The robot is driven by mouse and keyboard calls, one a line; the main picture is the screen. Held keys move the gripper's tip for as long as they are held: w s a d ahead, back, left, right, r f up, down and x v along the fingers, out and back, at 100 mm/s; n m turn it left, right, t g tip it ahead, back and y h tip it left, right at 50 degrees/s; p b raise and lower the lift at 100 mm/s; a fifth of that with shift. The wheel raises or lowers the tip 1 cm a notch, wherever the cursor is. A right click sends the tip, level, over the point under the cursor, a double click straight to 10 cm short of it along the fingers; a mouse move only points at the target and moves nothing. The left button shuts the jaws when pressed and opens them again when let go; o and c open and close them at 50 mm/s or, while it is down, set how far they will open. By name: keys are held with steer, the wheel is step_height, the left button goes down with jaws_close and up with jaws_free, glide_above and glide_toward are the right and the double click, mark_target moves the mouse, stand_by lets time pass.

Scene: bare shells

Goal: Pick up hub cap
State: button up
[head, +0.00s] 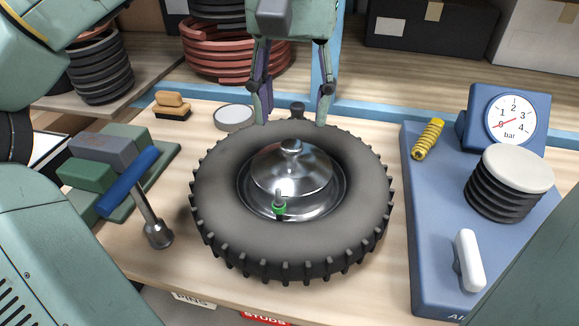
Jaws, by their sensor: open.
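The hub cap (290,174) is a shiny silver dome with a small knob on top. It sits in the middle of a black knobbly tyre (222,205) that lies flat on the wooden bench. My gripper (293,120) is open and empty, pointing down, with its two fingers apart at the far edge of the tyre in the picture. The fingertips show beyond the hub cap and apart from it. A valve with a green ring (279,206) stands at the near side of the hub cap.
A blue-handled wrench (145,195) and green and grey blocks (100,155) lie left. A round grey disc (233,116) and brush (172,105) lie behind. A blue pump board (420,250) with gauge (515,119) stands right. A small dark knob (297,109) shows between my fingers.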

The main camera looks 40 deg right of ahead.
mark_target(291, 143)
steer(key=shift+f+p, duration=0.45)
steer(key=shift+f, duration=2.9)
steer(key=shift+c, duration=0.4)
jaws_close()
